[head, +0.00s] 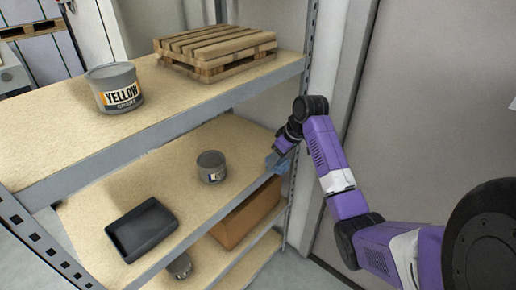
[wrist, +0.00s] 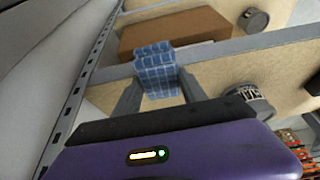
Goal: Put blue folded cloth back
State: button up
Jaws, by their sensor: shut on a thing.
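The blue folded cloth (wrist: 155,70) is between the fingers of my gripper (wrist: 158,95) in the wrist view. It has a lighter grid pattern. In the head view the cloth (head: 277,162) is a small blue patch at the right end of the middle shelf (head: 240,135), by the shelf's front edge. My gripper (head: 284,146) is shut on it there. The arm hides part of the cloth, and I cannot tell whether it touches the shelf.
A small grey can (head: 211,167) and a black tray (head: 143,230) stand on the middle shelf. A brown box (head: 243,213) is on the shelf below. The top shelf holds a can labelled YELLOW (head: 114,88) and a wooden pallet (head: 215,50). A metal upright (head: 307,60) is close to my gripper.

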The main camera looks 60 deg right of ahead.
jog(key=w, duration=0.3)
jog(key=w+d, duration=0.1)
jog(key=w, duration=0.1)
jog(key=w+d, duration=0.1)
jog(key=w, duration=0.2)
jog(key=shift+w+d+p, duration=0.1)
jog(key=shift+w+p, duration=0.2)
jog(key=shift+p, duration=0.05)
jog(key=shift+s+f, duration=0.1)
jog(key=shift+f, duration=0.25)
jog(key=o, duration=1.3)
jog(key=shift+f, duration=0.1)
jog(key=shift+r, duration=0.2)
jog(key=v, duration=1.2)
jog(key=shift+f, duration=0.1)
